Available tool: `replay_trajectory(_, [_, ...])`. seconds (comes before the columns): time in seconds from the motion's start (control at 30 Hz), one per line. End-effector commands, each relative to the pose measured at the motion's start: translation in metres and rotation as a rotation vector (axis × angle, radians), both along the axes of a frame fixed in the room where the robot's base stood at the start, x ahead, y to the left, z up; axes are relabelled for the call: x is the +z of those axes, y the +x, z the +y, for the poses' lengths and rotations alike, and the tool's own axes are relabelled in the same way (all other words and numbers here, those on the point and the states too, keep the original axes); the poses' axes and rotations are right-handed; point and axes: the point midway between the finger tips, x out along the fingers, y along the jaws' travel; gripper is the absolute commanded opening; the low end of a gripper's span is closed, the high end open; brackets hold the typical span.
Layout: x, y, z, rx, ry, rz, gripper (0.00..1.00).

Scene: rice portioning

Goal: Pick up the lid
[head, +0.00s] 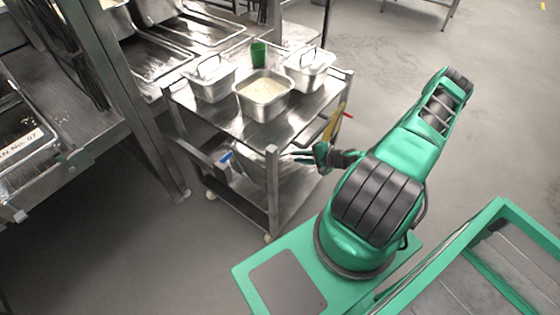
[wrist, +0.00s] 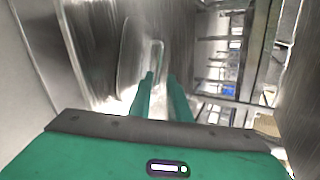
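A shiny metal lid (wrist: 130,48) fills the left-centre of the wrist view, seen edge-on with its looped handle (wrist: 157,50) facing right. My gripper (wrist: 162,78) has its two green fingers apart, with the handle just beyond the tips; contact cannot be told. In the head view my gripper (head: 312,155) is low at the right side of the steel cart (head: 275,150), below its top. The middle pan (head: 263,95) on the cart top is open and holds white rice. The lid by my gripper is hard to make out in the head view.
Lidded pans stand left (head: 209,78) and right (head: 309,70) of the open one, with a green cup (head: 258,54) behind. A yellow-handled item (head: 334,124) hangs at the cart's right edge. Cart posts and the top stand close to my gripper.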

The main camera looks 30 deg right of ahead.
Motion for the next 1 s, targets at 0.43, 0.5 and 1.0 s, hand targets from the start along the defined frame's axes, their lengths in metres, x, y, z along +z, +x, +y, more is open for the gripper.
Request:
replay_trajectory(0.43, [-0.029,0.043,0.025,0.010,0.001,0.000,0.17])
replay_trajectory(0.5, [-0.034,0.051,0.028,0.010,0.001,-0.001,0.17])
replay_trajectory(1.0, [-0.045,0.067,0.034,0.010,0.000,0.000,0.07])
